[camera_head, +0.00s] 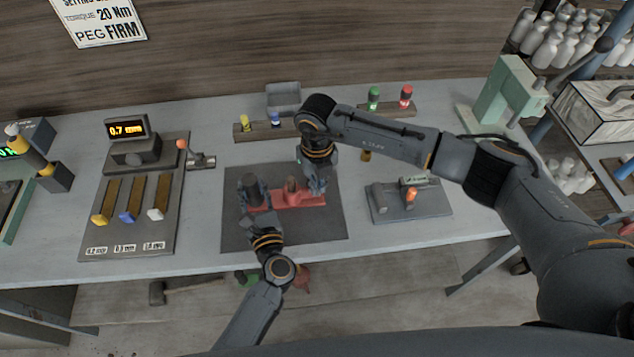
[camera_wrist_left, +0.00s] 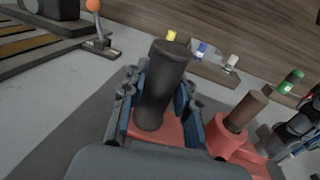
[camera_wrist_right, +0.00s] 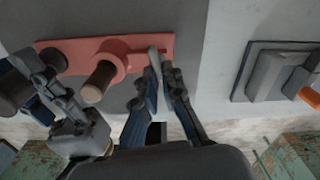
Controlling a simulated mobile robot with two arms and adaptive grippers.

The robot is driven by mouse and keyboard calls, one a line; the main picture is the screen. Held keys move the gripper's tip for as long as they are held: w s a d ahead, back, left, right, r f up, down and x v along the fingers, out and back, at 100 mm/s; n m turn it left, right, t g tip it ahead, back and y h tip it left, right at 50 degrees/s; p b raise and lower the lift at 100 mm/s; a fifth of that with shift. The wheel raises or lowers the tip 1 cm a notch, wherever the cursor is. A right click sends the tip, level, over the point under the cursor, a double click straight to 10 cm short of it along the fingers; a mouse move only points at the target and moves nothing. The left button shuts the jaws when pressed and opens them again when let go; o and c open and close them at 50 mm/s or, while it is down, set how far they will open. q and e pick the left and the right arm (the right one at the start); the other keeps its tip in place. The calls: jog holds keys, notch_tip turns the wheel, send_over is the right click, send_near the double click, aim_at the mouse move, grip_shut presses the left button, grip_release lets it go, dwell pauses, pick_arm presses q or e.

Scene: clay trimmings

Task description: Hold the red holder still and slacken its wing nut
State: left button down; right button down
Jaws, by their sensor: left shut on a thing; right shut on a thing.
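The red holder (camera_head: 312,198) lies flat on a dark mat (camera_head: 240,235). A brown peg (camera_wrist_left: 246,110) stands in the round boss at its middle. My left gripper (camera_head: 253,190) is shut around the thick dark post (camera_wrist_left: 162,85) at the holder's left end; the post stands upright between its blue pads. My right gripper (camera_head: 317,184) is at the holder's right end. In the right wrist view its fingers are shut on a thin grey piece, which appears to be the wing nut (camera_wrist_right: 155,62). The nut's thread is hidden.
A tool panel (camera_head: 170,230) with a 0.7 display (camera_head: 127,129) stands left of the mat. A grey fixture (camera_head: 380,205) lies to the right. Behind are racks with coloured pegs (camera_head: 390,109) and a grey bin (camera_head: 283,97). The table's front edge is close to the mat.

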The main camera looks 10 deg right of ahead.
jog(key=shift+n, duration=0.3)
jog(key=n, duration=0.5)
jog(key=shift+w+d, duration=0.15)
jog(key=shift+d, duration=0.05)
jog(key=n, duration=0.6)
jog(key=shift+w+d+n, duration=0.1)
jog(key=shift+w+n, duration=0.15)
jog(key=shift+n, duration=0.05)
jog(key=n, duration=0.5)
jog(key=shift+w+r, duration=0.1)
jog(key=shift+w, duration=0.1)
pick_arm(q)
jog(key=shift+d, duration=0.1)
pick_arm(e)
jog(key=n, duration=0.4)
jog(key=shift+w+n, duration=0.1)
jog(key=shift+n, duration=0.2)
jog(key=shift+a, duration=0.2)
jog(key=c, duration=1.5)
grip_release()
jog(key=shift+o, duration=0.2)
jog(key=shift+d, duration=0.1)
